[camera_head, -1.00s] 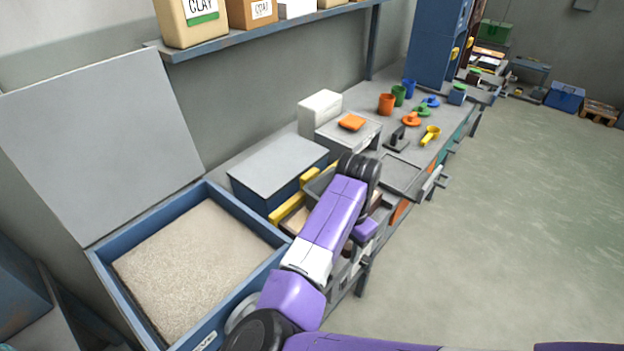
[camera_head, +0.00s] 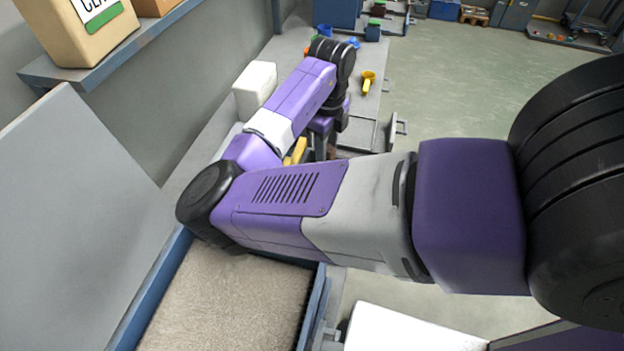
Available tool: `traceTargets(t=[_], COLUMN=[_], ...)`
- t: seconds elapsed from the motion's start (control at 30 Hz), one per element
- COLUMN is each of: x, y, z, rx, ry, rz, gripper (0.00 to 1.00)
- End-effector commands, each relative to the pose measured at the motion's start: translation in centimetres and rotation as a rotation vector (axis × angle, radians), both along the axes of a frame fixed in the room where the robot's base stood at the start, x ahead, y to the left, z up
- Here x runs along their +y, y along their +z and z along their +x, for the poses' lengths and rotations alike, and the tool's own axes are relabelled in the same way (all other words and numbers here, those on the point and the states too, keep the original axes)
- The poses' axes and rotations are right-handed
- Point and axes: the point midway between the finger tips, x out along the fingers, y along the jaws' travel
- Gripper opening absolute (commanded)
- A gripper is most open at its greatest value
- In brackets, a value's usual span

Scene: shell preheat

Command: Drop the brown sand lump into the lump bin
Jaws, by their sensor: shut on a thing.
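My gripper (camera_head: 322,146) points down beyond the bend of my arm, near the bench edge. It is small in view and partly covered by my own arm links. Its jaws are shut on a small brown thing (camera_head: 333,152), which looks like the brown sand lump; only a sliver of it shows. I cannot make out the lump bin in this view; my arm covers much of the bench.
A blue-rimmed box of pale sand (camera_head: 225,300) lies below my arm, its grey lid (camera_head: 75,220) raised at left. A white box (camera_head: 255,88) and a yellow scoop (camera_head: 367,82) are on the bench. A shelf (camera_head: 110,50) overhangs at upper left. Open floor (camera_head: 450,90) lies right.

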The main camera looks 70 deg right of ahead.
Motion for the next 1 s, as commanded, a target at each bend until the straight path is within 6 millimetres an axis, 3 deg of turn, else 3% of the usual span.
traceTargets(t=[0.5,0.87,0.9,1.0], x=[0.0,0.0,0.0,0.0], y=[-5.4,-5.7,-5.7,-5.7], z=[0.1,0.1,0.1,0.1], rx=[-0.001,0.000,0.000,0.000], ry=[0.005,0.005,0.005,0.005], rz=[0.000,0.000,0.000,0.000], gripper=[0.00,0.00,0.45,0.63])
